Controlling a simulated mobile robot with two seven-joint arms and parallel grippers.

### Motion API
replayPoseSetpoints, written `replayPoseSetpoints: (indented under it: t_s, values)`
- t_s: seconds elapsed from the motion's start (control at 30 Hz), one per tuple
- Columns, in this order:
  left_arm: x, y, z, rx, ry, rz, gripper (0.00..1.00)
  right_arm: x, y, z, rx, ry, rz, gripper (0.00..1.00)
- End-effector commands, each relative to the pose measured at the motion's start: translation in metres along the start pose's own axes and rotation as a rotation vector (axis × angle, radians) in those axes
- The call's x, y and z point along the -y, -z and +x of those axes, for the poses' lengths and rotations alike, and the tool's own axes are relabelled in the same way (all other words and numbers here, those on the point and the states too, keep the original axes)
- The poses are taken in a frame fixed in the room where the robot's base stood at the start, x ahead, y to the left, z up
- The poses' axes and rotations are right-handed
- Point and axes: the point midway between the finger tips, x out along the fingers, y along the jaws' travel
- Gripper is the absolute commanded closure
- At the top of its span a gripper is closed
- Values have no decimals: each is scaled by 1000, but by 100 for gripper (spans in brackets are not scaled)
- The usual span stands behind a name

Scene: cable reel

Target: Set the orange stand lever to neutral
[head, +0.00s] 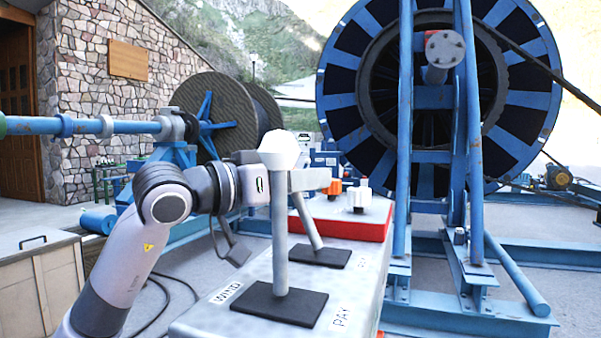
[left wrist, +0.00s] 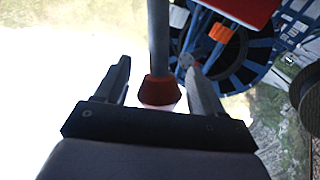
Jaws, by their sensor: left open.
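My left gripper (head: 314,180) is open at the upper end of the rear lever (head: 308,219) on the grey console. That lever's shaft leans, its top further left than its foot, and the gripper hides its knob in the head view. In the left wrist view a reddish-orange knob (left wrist: 159,90) on a grey shaft (left wrist: 158,35) lies between the open fingers (left wrist: 157,73), with gaps on both sides. The front lever (head: 280,230) has a white knob (head: 279,146) and stands nearly upright, in front of my gripper. My right gripper is not in view.
The grey console (head: 255,275) carries dark lever plates and WIND and PAY labels. A red box (head: 345,222) with an orange knob (head: 333,188) and a white knob (head: 360,199) stands behind the levers. A large blue reel (head: 340,85) and its frame rise at right.

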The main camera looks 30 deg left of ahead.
Motion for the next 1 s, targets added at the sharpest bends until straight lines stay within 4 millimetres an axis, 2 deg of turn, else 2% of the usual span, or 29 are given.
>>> replayPoseSetpoints:
  t_s: [0.33,0.37,0.4,0.57,0.77,1.0]
  values:
    - [0,0,4,-1,0,1,31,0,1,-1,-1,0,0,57]
    - [0,0,4,-1,0,1,35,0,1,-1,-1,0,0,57]
    - [0,0,4,0,0,1,48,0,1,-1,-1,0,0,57]
    - [0,0,4,0,0,1,100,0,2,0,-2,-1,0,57]
    - [-2,0,6,1,0,3,100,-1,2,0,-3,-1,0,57]
    - [-16,2,13,-1,-4,2,100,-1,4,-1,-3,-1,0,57]
